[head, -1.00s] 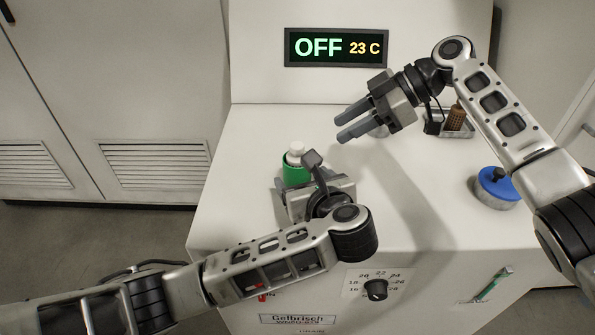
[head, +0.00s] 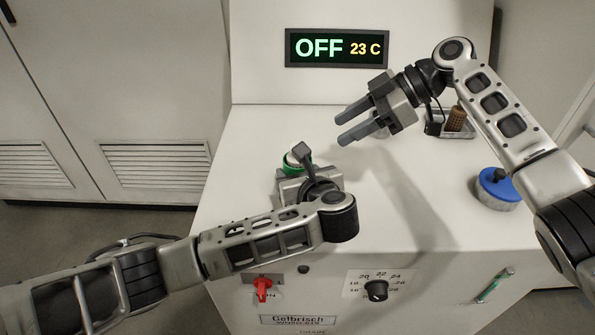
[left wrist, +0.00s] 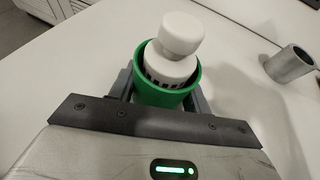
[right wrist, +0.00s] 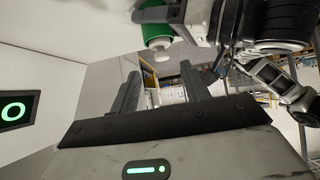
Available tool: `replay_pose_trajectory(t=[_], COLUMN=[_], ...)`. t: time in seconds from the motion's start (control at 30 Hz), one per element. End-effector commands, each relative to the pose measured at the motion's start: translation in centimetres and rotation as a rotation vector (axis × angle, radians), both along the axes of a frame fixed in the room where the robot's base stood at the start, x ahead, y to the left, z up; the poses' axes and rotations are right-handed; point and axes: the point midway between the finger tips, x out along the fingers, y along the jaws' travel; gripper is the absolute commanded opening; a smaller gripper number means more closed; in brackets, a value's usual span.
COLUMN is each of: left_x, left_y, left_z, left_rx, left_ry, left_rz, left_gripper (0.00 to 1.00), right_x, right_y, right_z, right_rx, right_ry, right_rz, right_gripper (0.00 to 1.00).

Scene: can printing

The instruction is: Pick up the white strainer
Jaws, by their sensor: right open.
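The white strainer (left wrist: 172,50), with a round knob on top and slots around its lower part, sits inside a green cup (left wrist: 165,92). My left gripper (head: 297,178) has its fingers on both sides of the cup and appears shut on it; its fingertips are partly hidden. In the head view the white strainer (head: 299,152) shows just above the green rim. My right gripper (head: 347,124) is open and empty, to the right of the cup and apart from it, its fingers pointing left. The right wrist view also shows the green cup (right wrist: 154,36) beyond its fingers.
A grey metal cylinder (left wrist: 290,65) stands on the white machine top (head: 260,125). A blue-topped round container (head: 497,186) and a brown brush (head: 455,118) in a metal tray are at the right. The front panel has a red switch (head: 262,286) and a black dial (head: 375,290).

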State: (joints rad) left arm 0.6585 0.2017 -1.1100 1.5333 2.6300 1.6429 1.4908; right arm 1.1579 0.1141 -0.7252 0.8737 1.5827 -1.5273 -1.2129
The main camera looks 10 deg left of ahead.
Motion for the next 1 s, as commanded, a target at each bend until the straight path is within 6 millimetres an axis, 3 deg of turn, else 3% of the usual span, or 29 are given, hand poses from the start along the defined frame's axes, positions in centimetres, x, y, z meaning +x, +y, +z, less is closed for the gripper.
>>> replay_pose_trajectory(t=[0.17,0.37,0.67,1.0], left_x=[0.0,0.0,0.0,0.0], left_y=[0.0,0.0,0.0,0.0], left_z=[0.0,0.0,0.0,0.0], left_rx=[0.0,0.0,0.0,0.0], left_ry=[0.0,0.0,0.0,0.0], left_rz=[0.0,0.0,0.0,0.0], left_gripper=[0.26,0.26,0.26,0.26], right_x=[-0.5,-2.1,-4.0,-6.4], right_y=[0.7,2.5,4.7,7.1], right_z=[0.2,0.9,3.2,6.4], right_rx=[-0.061,-0.302,-0.619,-0.548], right_ry=[0.042,0.175,0.273,0.302], right_rz=[-0.028,-0.206,-0.777,-1.407], right_gripper=[0.5,0.5,0.5,0.5])
